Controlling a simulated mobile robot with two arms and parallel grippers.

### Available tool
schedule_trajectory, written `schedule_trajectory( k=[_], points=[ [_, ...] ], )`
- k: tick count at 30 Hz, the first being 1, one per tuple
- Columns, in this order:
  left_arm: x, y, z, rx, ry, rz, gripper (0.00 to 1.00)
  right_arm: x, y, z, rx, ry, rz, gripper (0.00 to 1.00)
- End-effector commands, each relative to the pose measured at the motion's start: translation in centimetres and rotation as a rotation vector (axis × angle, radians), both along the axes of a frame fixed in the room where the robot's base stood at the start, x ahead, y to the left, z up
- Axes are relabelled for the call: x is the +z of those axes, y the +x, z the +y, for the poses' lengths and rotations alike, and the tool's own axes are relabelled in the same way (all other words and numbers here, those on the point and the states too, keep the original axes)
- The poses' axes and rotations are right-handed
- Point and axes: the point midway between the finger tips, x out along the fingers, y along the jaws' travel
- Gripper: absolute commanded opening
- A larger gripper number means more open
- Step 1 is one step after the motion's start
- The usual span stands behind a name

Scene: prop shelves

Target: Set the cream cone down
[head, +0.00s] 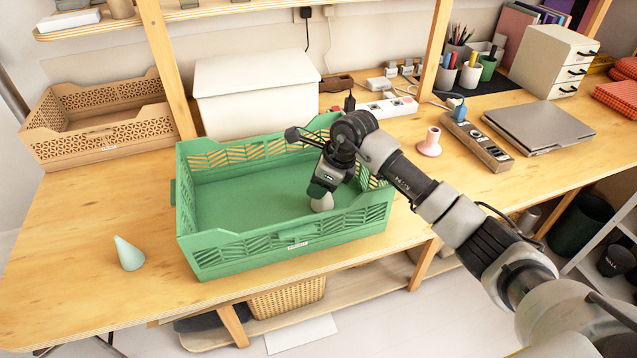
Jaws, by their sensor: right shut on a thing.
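My right gripper (322,190) reaches down into the green crate (212,262) and is shut on the cream cone (322,203). The cone shows as a small pale shape below the jaws, in the right part of the crate; its upper part is hidden by the gripper. I cannot tell whether it touches the crate floor. The rest of the crate floor that shows is bare. My left gripper is not in view.
A pale green cone (129,254) stands on the table left of the crate. A tan crate (100,118) and a white box (255,98) stand behind. A pink prop (430,143), a power strip (388,107) and a laptop (540,126) lie to the right. The left table front is clear.

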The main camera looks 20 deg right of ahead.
Motion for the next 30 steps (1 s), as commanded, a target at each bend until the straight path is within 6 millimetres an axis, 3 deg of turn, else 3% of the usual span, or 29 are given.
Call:
schedule_trajectory(
  k=[10,11,15,26,30],
  points=[
    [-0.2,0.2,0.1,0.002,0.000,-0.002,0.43,-0.7,0.0,0.0,0.001,-0.001,-0.001,0.13],
    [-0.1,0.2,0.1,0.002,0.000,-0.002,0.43,-0.5,0.0,0.0,0.001,0.000,-0.002,0.41],
    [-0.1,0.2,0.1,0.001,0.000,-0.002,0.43,-0.5,0.0,0.0,0.001,0.000,-0.002,0.62],
    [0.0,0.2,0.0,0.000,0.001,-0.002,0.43,0.0,0.0,-0.1,0.000,0.000,-0.002,0.62],
    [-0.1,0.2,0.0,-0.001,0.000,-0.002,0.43,1.9,-0.4,-0.9,0.000,-0.001,-0.006,0.62]
  ],
)
